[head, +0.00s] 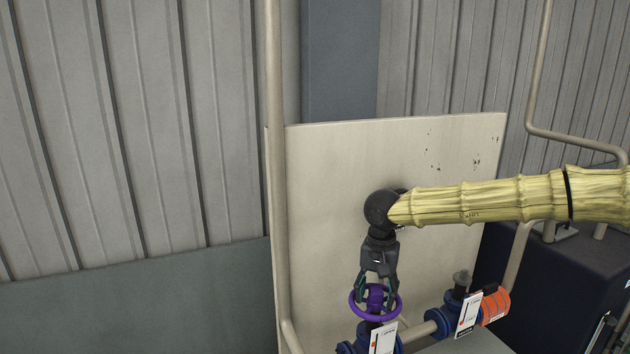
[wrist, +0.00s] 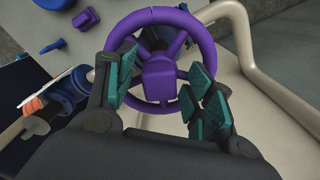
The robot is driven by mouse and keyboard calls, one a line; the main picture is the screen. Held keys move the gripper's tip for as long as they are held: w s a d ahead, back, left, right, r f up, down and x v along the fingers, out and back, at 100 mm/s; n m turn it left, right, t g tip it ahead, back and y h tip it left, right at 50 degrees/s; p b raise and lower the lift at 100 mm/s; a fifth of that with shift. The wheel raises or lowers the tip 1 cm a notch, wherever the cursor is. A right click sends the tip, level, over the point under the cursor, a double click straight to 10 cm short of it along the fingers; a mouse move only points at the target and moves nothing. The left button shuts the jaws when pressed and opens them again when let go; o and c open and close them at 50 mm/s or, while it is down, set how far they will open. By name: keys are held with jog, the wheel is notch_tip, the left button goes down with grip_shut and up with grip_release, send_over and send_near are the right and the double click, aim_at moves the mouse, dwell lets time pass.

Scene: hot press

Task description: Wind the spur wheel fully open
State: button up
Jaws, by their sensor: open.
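The purple spur wheel (head: 391,312) sits on top of a blue valve at the lower middle of the head view. In the wrist view the purple wheel (wrist: 157,76) shows its rim, spokes and square hub from above. My gripper (head: 376,288) points down at the wheel. The valve's stem is hidden under the wheel.
A white tag (head: 383,339) hangs by the wheel's valve.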

jog(key=shift+m, duration=2.4)
jog(key=shift+m, duration=9)
jog(key=shift+c, duration=0.3)
jog(key=c, duration=0.8)
